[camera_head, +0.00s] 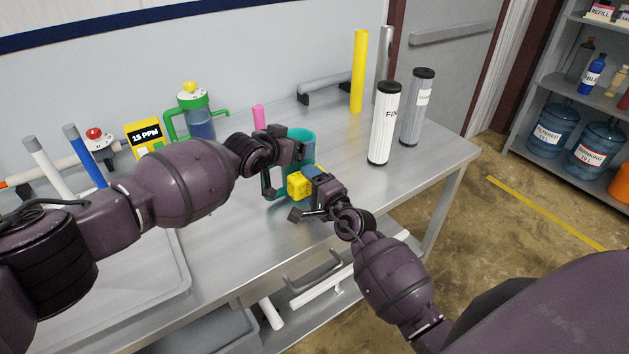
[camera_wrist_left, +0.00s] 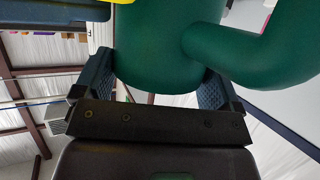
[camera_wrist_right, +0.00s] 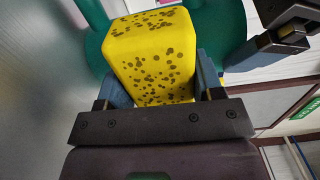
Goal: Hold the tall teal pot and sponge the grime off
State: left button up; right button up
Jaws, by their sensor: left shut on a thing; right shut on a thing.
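My right gripper (camera_head: 313,188) is shut on the yellow sponge (camera_head: 298,186), in front of the pot. In the right wrist view the sponge (camera_wrist_right: 150,60) has dark spots and covers part of the pot (camera_wrist_right: 206,22). I cannot tell whether they touch. I make out no grime on the visible pot surface.
A white filter cartridge (camera_head: 384,125) and a grey one (camera_head: 416,108) stand to the right. A green-handled jug (camera_head: 200,122), a yellow meter (camera_head: 144,136) and a pink cylinder (camera_head: 259,117) stand behind to the left. The table's right end (camera_head: 440,165) is clear.

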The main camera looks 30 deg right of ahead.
pick_arm(q)
jog(key=shift+s+d+f, duration=0.2)
jog(key=shift+s+f, duration=0.15)
pick_arm(e)
jog(key=shift+a, duration=0.1)
jog(key=shift+w+d, duration=0.15)
jog(key=shift+d, duration=2.05)
jog(key=shift+a, duration=0.1)
pick_arm(q)
jog(key=shift+w+a, duration=0.1)
pick_arm(e)
jog(key=shift+s+a, duration=0.2)
jog(key=shift+a, duration=1.75)
jog(key=shift+s, duration=0.1)
jog(key=shift+s+d, duration=0.2)
jog(key=shift+s, duration=1.5)
jog(key=shift+s+d, duration=0.2)
jog(key=shift+s, duration=1.5)
pick_arm(q)
jog(key=shift+w+a, duration=0.1)
jog(key=shift+w, duration=0.05)
